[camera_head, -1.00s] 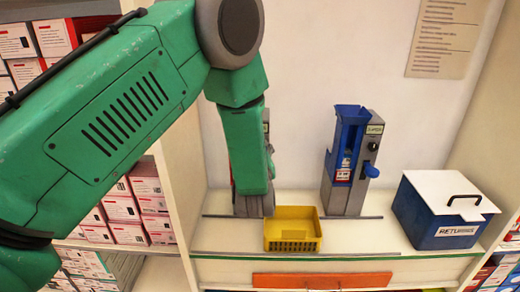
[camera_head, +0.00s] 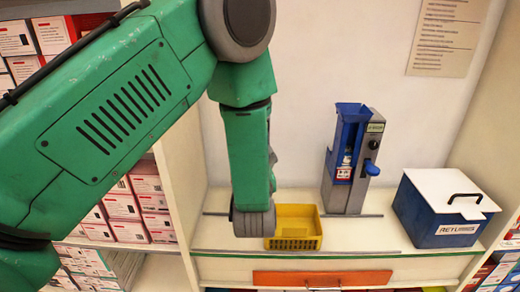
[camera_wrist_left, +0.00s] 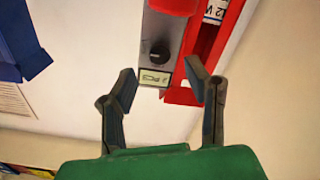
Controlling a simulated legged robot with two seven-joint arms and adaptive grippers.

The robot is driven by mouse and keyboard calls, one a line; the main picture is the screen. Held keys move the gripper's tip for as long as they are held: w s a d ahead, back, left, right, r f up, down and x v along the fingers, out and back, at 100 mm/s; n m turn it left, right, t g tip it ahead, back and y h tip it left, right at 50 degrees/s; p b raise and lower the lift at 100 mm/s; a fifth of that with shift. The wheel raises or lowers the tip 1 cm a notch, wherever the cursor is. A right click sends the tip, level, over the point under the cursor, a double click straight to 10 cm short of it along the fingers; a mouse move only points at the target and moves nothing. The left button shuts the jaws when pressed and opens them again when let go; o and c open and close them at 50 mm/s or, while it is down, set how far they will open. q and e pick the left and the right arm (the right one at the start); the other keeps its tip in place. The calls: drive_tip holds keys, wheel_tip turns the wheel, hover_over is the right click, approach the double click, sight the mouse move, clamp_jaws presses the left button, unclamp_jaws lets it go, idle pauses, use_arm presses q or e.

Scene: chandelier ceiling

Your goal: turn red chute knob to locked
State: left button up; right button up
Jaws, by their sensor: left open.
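In the left wrist view the red chute (camera_wrist_left: 203,45) shows upside down, with a grey face carrying a small label (camera_wrist_left: 154,77), a round black knob (camera_wrist_left: 159,51) and a red part (camera_wrist_left: 173,5) at the top edge. My left gripper (camera_wrist_left: 162,81) is open and empty; its fingers are spread on either side of the label, with the knob beyond the tips and apart from them. In the head view my left arm (camera_head: 247,150) hides the red chute, and the fingers cannot be seen. My right gripper is in neither view.
A blue chute (camera_head: 350,160) stands on the shelf to the right. Boxes (camera_head: 127,208) fill the left shelves.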

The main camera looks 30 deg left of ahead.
use_arm(q)
drive_tip(key=v, duration=0.6)
drive_tip(key=shift+s, duration=0.15)
drive_tip(key=shift+d, duration=0.1)
drive_tip(key=s+d+f+m+g+h+b, duration=0.1)
drive_tip(key=s+f+m+g+h+b, duration=0.25)
drive_tip(key=f, duration=0.75)
drive_tip(key=s+d+f+m+g+h+b, duration=0.1)
drive_tip(key=s+f+m+g+h+b, duration=0.2)
drive_tip(key=f, duration=0.9)
drive_tip(key=s+f+m+g+h+b, duration=0.1)
drive_tip(key=s+f+m+g, duration=0.1)
drive_tip(key=s+f+g, duration=0.2)
drive_tip(key=s+f+m+g+h+b, duration=0.2)
drive_tip(key=s+f, duration=0.9)
drive_tip(key=s, duration=0.8)
drive_tip(key=shift+d+m+g, duration=0.4)
drive_tip(key=shift+m+g, duration=0.05)
drive_tip(key=shift+g, duration=0.6)
drive_tip(key=shift+w+f, duration=0.1)
drive_tip(key=shift+w, duration=0.1)
